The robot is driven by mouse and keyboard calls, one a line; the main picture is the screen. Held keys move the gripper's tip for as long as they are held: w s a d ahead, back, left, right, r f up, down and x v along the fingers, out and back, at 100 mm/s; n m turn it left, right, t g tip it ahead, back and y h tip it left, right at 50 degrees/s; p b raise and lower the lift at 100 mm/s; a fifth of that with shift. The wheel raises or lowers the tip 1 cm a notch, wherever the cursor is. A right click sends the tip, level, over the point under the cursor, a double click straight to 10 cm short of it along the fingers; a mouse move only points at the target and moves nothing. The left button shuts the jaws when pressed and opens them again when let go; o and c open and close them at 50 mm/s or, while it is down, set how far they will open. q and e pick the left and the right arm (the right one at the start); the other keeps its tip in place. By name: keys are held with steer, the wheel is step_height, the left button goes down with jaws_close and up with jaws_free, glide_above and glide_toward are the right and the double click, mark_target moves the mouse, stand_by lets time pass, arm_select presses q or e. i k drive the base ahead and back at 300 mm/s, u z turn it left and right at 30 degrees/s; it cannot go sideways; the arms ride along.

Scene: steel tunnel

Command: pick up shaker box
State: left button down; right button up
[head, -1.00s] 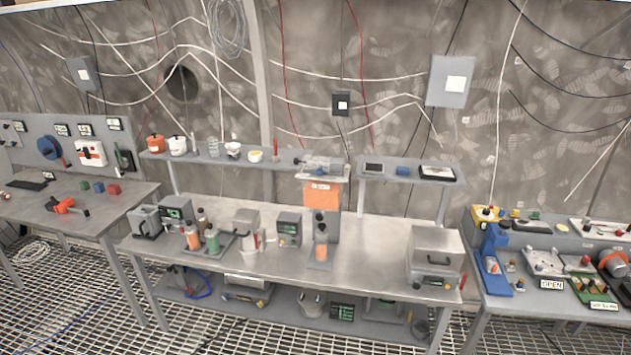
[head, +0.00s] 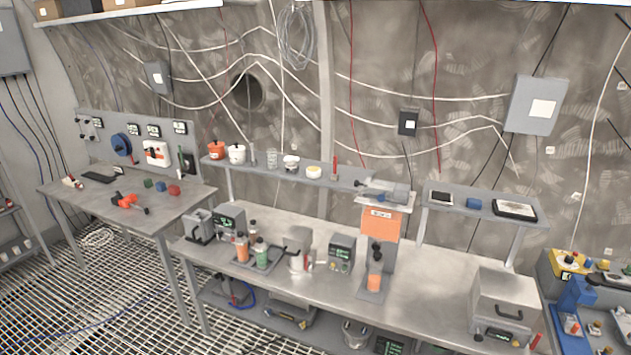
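No box here is clearly marked as the shaker box, and I cannot tell which it is. On the long steel bench (head: 430,277), a grey box with a dark front handle (head: 502,293) stands at the right end. A dark tray (head: 274,267) further left holds an orange bottle (head: 242,248) and a green bottle (head: 262,252). Small grey devices with green displays stand at the left (head: 229,224) and middle (head: 341,252). An orange labelled panel (head: 381,223) sits below a grey instrument (head: 385,191). Neither of my grippers is in view.
A second table (head: 130,205) at the left carries an orange tool (head: 127,201) and small coloured blocks. A narrow raised shelf (head: 260,171) runs behind the bench. A bench at the far right holds a blue stand (head: 575,305). The grating floor (head: 110,290) at lower left looks open.

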mark_target(396, 192)
steer(key=u, duration=0.5)
steer(key=i, duration=1.5)
steer(key=z, duration=0.45)
